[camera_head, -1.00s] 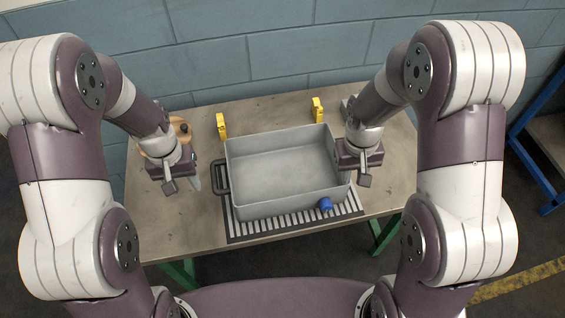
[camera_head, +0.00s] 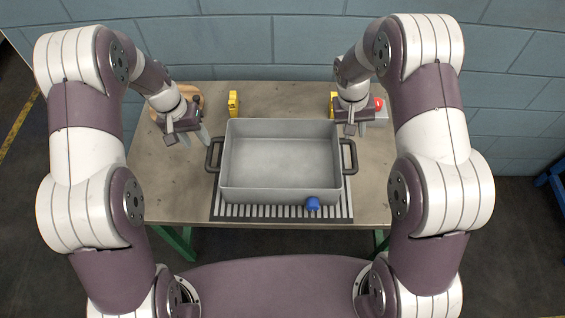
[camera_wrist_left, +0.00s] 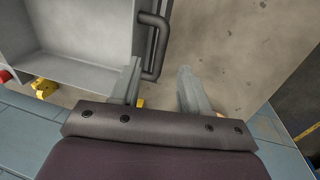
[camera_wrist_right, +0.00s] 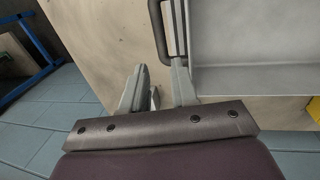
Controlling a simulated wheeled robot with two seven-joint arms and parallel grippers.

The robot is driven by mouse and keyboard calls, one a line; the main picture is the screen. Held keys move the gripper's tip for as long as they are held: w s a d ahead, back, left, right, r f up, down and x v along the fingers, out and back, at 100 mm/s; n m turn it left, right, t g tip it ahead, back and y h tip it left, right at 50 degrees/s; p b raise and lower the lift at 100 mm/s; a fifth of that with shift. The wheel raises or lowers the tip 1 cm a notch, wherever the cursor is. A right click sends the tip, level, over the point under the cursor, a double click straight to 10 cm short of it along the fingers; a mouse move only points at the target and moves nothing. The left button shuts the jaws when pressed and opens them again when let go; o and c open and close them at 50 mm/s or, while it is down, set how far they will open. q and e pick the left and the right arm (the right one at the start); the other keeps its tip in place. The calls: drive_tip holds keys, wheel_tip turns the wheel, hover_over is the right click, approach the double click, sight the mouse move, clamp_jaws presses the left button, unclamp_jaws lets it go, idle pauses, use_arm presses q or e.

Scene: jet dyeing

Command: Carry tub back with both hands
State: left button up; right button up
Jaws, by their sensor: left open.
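The grey open tub (camera_head: 280,193) stands empty and level on a slatted strip (camera_head: 240,212) on the table. It has a dark handle on the left (camera_head: 211,157) and on the right (camera_head: 352,158), and a blue knob (camera_head: 313,203) low at its front.
Two yellow blocks (camera_head: 233,103) stand behind the tub, one partly hidden by my right gripper. A round wooden object (camera_head: 187,94) is behind my left gripper. A red part (camera_head: 379,104) sits at the back right. A blue block wall (camera_head: 240,45) closes the back.

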sight(208, 158)
use_arm(q)
drive_tip(key=f, duration=0.3)
drive_tip(key=d+f, duration=0.1)
drive_tip(key=f, duration=0.6)
drive_tip(key=shift+s+d+f, duration=0.1)
drive_tip(key=shift+d+f, duration=0.05)
drive_tip(key=shift+d, duration=0.2)
use_arm(e)
drive_tip(key=f, duration=0.3)
drive_tip(key=d+f, duration=0.1)
drive_tip(key=f, duration=0.6)
drive_tip(key=shift+s+d+f, duration=0.1)
drive_tip(key=shift+d, duration=0.25)
use_arm(q)
drive_tip(key=shift+c, duration=1.2)
use_arm(e)
drive_tip(key=shift+c, duration=1.2)
use_arm(q)
clamp_jaws()
use_arm(e)
clamp_jaws()
